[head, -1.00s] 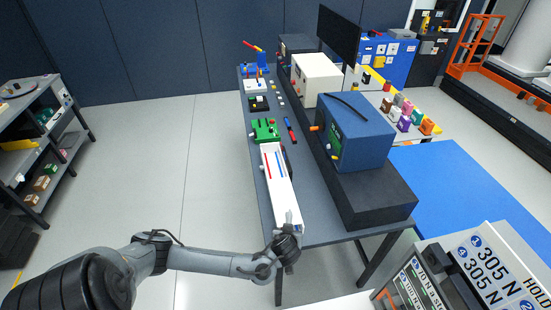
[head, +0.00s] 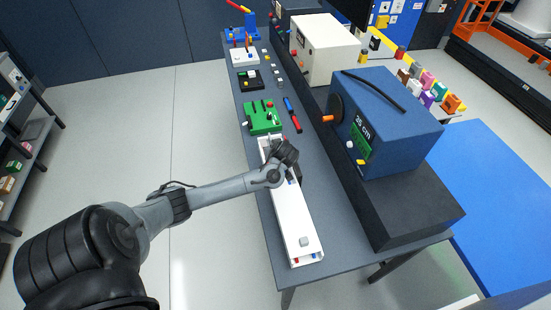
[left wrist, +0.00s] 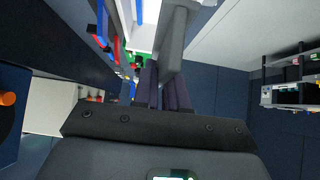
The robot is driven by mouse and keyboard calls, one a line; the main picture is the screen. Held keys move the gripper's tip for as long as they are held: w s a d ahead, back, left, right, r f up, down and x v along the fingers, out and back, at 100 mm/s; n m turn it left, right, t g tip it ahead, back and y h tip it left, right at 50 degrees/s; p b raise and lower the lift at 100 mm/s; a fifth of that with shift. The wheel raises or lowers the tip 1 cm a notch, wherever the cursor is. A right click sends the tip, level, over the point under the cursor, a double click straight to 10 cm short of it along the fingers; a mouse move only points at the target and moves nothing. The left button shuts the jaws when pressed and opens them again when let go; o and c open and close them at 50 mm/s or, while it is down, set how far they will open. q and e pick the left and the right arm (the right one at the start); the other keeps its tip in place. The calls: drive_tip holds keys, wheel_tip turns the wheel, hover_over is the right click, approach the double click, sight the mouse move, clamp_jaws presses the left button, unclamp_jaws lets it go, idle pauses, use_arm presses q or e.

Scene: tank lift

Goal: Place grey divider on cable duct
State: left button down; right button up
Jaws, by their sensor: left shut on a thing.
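The white cable duct (head: 292,215) lies lengthwise along the near part of the bench, with red and blue wires showing at its edges. My left gripper (head: 287,152) is over the far end of the duct, near the green block. In the left wrist view its dark fingers (left wrist: 165,90) are shut on a grey bar, which looks like the grey divider (left wrist: 174,42). The gripper hides this bar in the head view; whether it touches the duct I cannot tell. My right gripper is out of view.
A green block (head: 262,117) stands just beyond the duct. A red-and-blue tool (head: 292,114) lies to the right of it. A blue box (head: 388,120) on a black plinth (head: 415,205) borders the duct's right side. Open floor lies to the left.

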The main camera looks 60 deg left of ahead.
use_arm(q)
drive_tip(key=shift+w+a+r+b, duration=0.1)
drive_tip(key=shift+w+a+b, duration=0.35)
drive_tip(key=shift+w+a, duration=0.35)
drive_tip(key=shift+w+a+r, duration=0.1)
drive_tip(key=shift+r, duration=0.1)
drive_tip(key=shift+w+d+f+b, duration=0.1)
drive_tip(key=shift+f+b, duration=0.1)
drive_tip(key=shift+f, duration=1.4)
drive_tip(key=shift+d+f+b, duration=0.15)
drive_tip(key=shift+f, duration=1.5)
drive_tip(key=shift+w+d+f+b, duration=0.1)
drive_tip(key=shift+f+b, duration=0.1)
drive_tip(key=shift+f, duration=1.4)
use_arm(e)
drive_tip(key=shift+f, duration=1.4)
